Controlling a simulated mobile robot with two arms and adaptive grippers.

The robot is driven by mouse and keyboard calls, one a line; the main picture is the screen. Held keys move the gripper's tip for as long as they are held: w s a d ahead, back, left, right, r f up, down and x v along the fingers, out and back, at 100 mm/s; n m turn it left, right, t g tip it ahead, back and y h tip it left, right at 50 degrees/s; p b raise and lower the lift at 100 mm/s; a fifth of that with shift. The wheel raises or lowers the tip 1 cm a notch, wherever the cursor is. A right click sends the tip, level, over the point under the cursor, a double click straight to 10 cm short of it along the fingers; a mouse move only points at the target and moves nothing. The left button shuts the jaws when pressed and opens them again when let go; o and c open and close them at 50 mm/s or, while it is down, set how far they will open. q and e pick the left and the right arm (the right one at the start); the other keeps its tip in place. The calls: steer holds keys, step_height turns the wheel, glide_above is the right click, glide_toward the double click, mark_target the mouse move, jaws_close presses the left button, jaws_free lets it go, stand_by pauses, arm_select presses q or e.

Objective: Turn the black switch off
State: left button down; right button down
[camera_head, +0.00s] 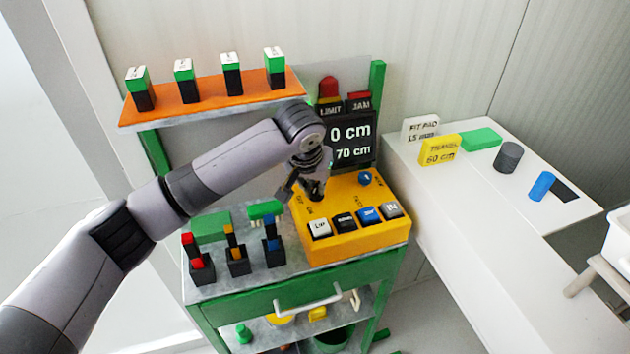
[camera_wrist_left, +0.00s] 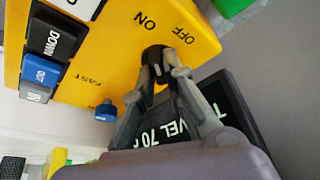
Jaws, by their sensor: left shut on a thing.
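The yellow control box (camera_head: 362,246) stands on the bench, with OFF and ON printed at its back left corner. My left gripper (camera_head: 308,190) reaches down to that corner from the left. In the left wrist view the black switch (camera_wrist_left: 153,54) sits on the yellow face close to the ON and OFF labels. The fingertips of my left gripper (camera_wrist_left: 160,76) are closed on it. The fingers partly cover the switch, and I cannot tell which label it points to. My right gripper is not in view.
The box also carries several push buttons (camera_head: 345,222) and a blue knob (camera_head: 365,178). A dark display (camera_head: 352,135) stands right behind it. An orange shelf (camera_head: 215,97) with several green-topped blocks is above. A white table (camera_head: 480,200) is right.

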arm_select(q)
steer(key=shift+f+m, duration=0.15)
steer(key=shift+m, duration=0.15)
steer(key=c, duration=1.6)
jaws_free()
steer(key=shift+c, duration=0.2)
steer(key=v, duration=0.7)
steer(key=shift+r, duration=0.25)
steer(key=shift+a, duration=0.15)
steer(key=shift+c, duration=0.4)
